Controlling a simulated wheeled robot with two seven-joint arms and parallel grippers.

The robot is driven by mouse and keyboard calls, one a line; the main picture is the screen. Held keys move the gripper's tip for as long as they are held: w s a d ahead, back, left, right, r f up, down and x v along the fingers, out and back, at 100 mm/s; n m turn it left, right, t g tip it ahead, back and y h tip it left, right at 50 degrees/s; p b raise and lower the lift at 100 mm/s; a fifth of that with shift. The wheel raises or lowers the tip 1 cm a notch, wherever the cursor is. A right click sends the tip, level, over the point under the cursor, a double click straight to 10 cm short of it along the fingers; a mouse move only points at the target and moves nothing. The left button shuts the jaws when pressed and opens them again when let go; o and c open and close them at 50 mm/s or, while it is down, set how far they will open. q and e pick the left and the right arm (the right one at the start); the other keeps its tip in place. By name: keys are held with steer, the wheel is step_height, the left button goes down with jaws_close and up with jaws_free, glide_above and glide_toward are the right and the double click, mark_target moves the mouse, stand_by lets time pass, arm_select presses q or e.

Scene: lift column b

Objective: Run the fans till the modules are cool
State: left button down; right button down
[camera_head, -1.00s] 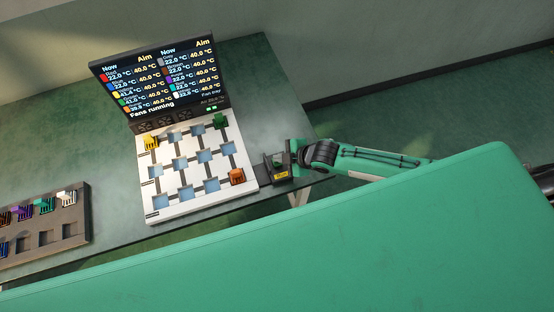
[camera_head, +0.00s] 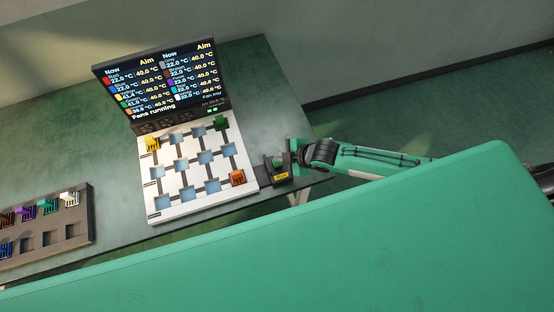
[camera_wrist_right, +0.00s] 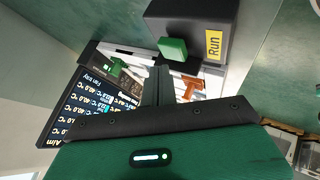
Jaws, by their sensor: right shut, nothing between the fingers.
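The aims read 40.0 °C; the yellow and green rows seem to read about 41 °C and the orange row just under 40, but the digits are small. Below it, a white board (camera_head: 198,208) holds a yellow module (camera_head: 152,144), a green module (camera_head: 220,123) and an orange module (camera_head: 237,178). A dark Run box (camera_head: 271,174) with a green button (camera_wrist_right: 172,48) stands right of the board. My right gripper (camera_head: 289,156) is shut and empty beside the button. My left gripper is out of view.
A dark rack (camera_head: 82,226) with several coloured modules and empty slots lies at the left of the green table (camera_head: 115,165). Small fans (camera_head: 163,119) sit under the display. The table's right edge is close to the Run box.

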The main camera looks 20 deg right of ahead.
mark_target(280, 163)
step_height(280, 163, up, 5)
steer(key=p, duration=0.4)
steer(key=shift+p, duration=0.3)
stand_by(1.4)
